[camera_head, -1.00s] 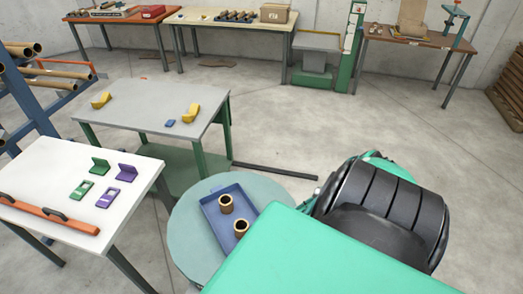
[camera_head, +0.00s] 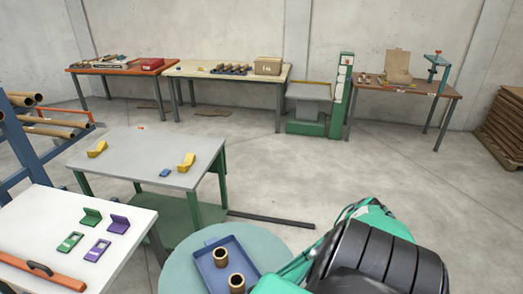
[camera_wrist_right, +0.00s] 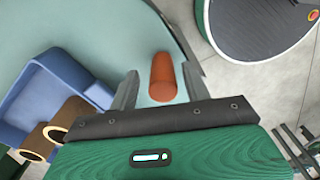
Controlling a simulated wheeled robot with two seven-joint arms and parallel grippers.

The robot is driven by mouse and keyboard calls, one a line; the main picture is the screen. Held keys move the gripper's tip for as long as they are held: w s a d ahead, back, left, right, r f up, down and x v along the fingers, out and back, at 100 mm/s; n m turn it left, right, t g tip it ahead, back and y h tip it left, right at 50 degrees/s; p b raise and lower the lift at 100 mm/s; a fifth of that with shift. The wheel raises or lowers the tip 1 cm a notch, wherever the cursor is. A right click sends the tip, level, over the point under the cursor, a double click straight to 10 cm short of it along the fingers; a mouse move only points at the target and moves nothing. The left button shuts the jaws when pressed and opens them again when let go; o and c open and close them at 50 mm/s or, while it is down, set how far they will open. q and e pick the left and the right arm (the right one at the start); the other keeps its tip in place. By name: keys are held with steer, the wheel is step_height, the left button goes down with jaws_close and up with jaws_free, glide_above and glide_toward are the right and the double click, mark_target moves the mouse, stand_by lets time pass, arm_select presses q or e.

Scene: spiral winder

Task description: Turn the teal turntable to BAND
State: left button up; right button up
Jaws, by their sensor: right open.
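The teal turntable (camera_head: 180,272) is a round disc at the bottom of the head view, cut off by the lower edge and partly covered by my arm. A blue tray (camera_head: 212,268) with two brown tubes (camera_head: 221,256) (camera_head: 237,282) sits on it. In the right wrist view the turntable (camera_wrist_right: 110,35) carries an upright orange-red peg (camera_wrist_right: 163,78). My right gripper (camera_wrist_right: 158,88) is open, with one finger on each side of the peg. I cannot tell whether either finger touches it. No BAND mark is readable. My left gripper is not in view.
A grey table (camera_head: 145,155) with yellow blocks stands behind the turntable. A white table (camera_head: 30,225) with green and purple pieces is at the left. A dark bar (camera_head: 270,219) lies on the floor.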

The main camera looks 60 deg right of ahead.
step_height(320, 180, up, 13)
steer(key=b, duration=0.2)
steer(key=shift+f, duration=0.1)
stand_by(0.6)
